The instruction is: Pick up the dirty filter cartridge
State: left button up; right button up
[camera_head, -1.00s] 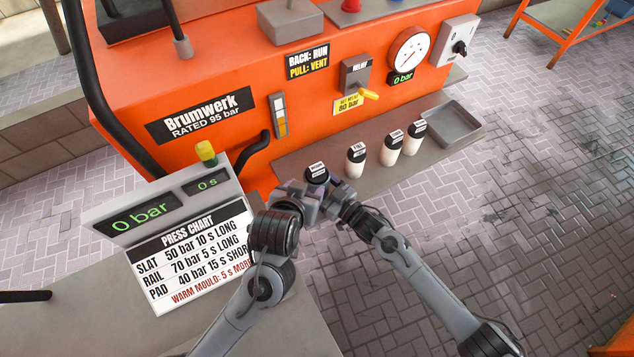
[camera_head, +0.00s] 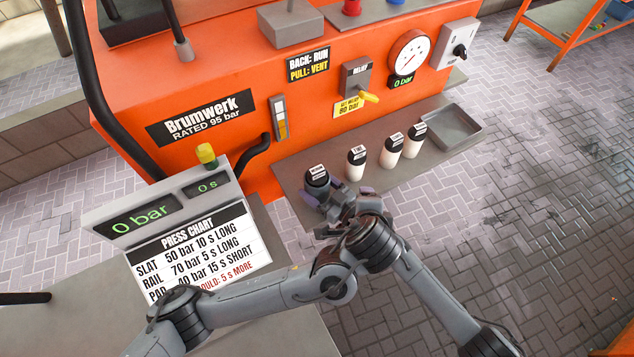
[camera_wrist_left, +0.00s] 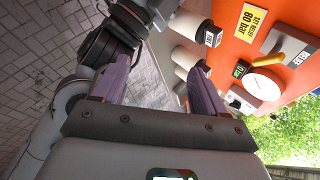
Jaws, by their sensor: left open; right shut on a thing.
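A dark-bodied filter cartridge (camera_head: 316,180) with a black cap and white label stands at the left of a row on the press's front shelf. It is the dirtiest looking one; its lower part is hidden. My right gripper (camera_head: 324,192) is at its near side and shut on it. My left gripper is crowded in beside the right one in the head view. In the left wrist view my left gripper (camera_wrist_left: 163,65) is open, its purple fingers apart and empty. Three white cartridges with black caps, among them the nearest one (camera_head: 356,164), stand to the right.
A grey shallow tray (camera_head: 470,143) lies at the shelf's right end. The orange press (camera_head: 225,85) rises behind, with a yellow relief lever (camera_head: 368,97) and gauge. The display panel with the press chart (camera_head: 185,245) stands at the left. Paved floor lies open at right.

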pick_arm(q)
jog(key=m+y, duration=0.2)
jog(key=m, duration=0.1)
jog(key=m+t+y, duration=0.3)
jog(key=m+y, duration=0.3)
jog(key=m, duration=0.2)
send_near(318, 171)
jog(key=shift+t, duration=0.3)
jog(key=x, duration=0.6)
jog(key=shift+s+a+f, duration=0.1)
jog(key=shift+s+a, duration=0.05)
jog(key=shift+a, duration=0.1)
jog(key=shift+d+x, duration=0.2)
jog(key=shift+x, duration=3)
jog(key=shift+f, duration=0.15)
grip_shut()
